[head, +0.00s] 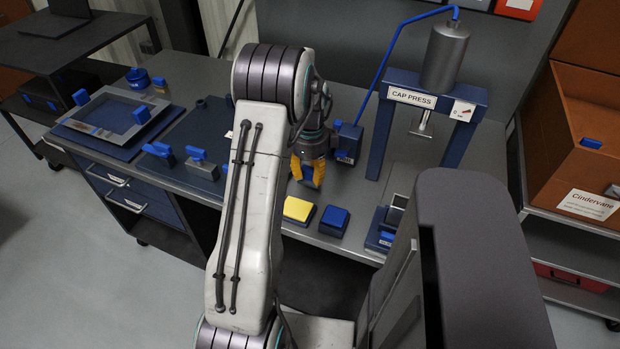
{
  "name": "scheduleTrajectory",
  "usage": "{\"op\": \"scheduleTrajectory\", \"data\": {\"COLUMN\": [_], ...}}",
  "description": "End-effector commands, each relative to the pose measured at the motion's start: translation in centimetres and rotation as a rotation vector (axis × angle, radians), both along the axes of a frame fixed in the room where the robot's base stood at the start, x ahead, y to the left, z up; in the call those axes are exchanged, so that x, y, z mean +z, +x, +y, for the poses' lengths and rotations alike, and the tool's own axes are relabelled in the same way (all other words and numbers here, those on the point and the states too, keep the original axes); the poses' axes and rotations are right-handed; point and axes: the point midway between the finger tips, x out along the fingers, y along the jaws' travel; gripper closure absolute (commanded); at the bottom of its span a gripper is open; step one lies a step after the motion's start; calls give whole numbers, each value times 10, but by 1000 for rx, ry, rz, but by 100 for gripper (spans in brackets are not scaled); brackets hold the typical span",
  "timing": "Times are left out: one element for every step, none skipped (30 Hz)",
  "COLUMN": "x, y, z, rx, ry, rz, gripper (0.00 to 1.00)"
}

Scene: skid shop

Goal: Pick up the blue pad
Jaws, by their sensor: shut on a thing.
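The blue pad (334,217) lies on the grey workbench near its front edge, right of the yellow pad (298,209). My gripper (308,173) points down above the bench, behind the two pads in this view. Its orange fingers are shut on a small blue thing (308,176) that shows between them. The fingers hide most of that thing, so I cannot tell what it is. The gripper is apart from the blue pad on the bench.
The cap press (445,100) stands behind on the right, with a blue labelled box (347,142) beside it. Blue-handled blocks (200,163) and a grey frame (117,112) lie on the left. A small dark blue fixture (383,232) stands right of the blue pad.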

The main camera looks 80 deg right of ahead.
Motion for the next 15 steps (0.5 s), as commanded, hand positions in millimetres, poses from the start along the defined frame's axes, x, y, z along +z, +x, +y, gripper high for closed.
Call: {"op": "scheduleTrajectory", "data": {"x": [10,16,19,22,25,30,34,37,41,45,48,52,55,58,62], "y": [0,0,-4,-8,-11,-15,-18,-21,-25,-28,-31,-34,-37,-39,-42], "z": [-1,-1,6,11,16,23,28,33,39,44,48,54,58,63,68], "rx": [0,0,-3,-4,-4,-4,-4,-4,-4,-4,-4,-4,-3,-3,-4], "ry": [-5,-7,-2,-3,-2,-2,-4,-3,-4,-4,-4,-4,-4,-3,-3], "rz": [0,1,0,1,0,0,0,1,1,1,1,1,1,1,1], "gripper": [96,96,96,96,96,96,96,96,96,96,96,96,96,96,96]}}
